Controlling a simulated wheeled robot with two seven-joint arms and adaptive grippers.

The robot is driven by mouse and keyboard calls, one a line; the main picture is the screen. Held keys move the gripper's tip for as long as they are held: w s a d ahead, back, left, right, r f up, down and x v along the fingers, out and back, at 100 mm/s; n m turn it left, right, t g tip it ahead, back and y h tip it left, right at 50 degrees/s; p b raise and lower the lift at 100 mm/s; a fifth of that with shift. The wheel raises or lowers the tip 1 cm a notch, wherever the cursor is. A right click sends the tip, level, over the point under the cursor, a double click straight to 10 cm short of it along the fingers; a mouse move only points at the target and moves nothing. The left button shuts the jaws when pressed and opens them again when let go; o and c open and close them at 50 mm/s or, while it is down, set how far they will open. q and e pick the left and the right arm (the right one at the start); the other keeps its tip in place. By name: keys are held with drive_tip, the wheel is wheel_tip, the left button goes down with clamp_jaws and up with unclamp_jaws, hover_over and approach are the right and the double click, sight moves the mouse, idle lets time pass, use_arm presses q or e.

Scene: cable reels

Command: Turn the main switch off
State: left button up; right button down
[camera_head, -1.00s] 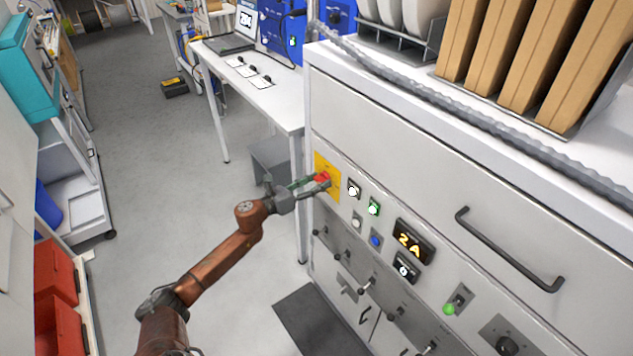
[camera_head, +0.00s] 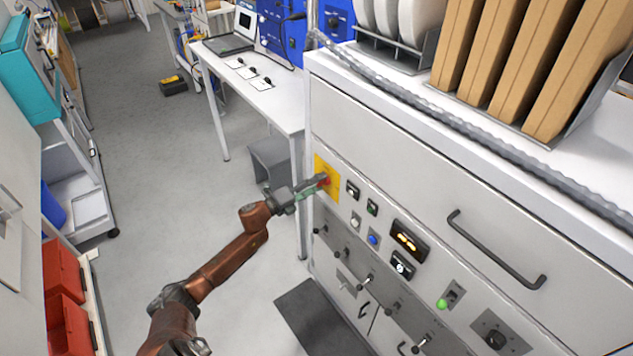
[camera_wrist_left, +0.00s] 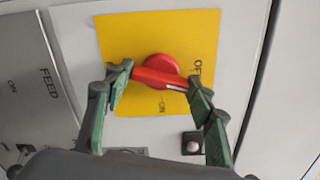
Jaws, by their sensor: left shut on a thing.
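The main switch is a red rotary handle (camera_wrist_left: 158,72) on a yellow plate (camera_wrist_left: 125,35) marked OFF and ON. In the left wrist view its white-marked end points right, towards the OFF side. The plate (camera_head: 320,168) also shows in the head view, at the left end of the cabinet front. My left gripper (camera_wrist_left: 160,84) is shut on the red handle, with one green finger at each end of it. In the head view the left gripper (camera_head: 316,187) partly hides the handle. My right gripper is in neither view.
Right of the switch are small buttons, a dark display (camera_head: 409,239) with short orange marks, a green knob (camera_head: 442,303) and a drawer handle (camera_head: 495,250). Small levers line the panel below. A white bench (camera_head: 250,80) stands behind; floor to the left is open.

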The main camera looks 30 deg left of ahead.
use_arm(q)
drive_tip(key=shift+a+n+p, duration=0.1)
drive_tip(key=shift+n+p, duration=0.7)
drive_tip(key=shift+n, duration=1.2)
drive_tip(key=o, duration=1.2)
drive_tip(key=shift+c, duration=0.2)
drive_tip(key=v, duration=1.2)
drive_tip(key=shift+f, duration=0.1)
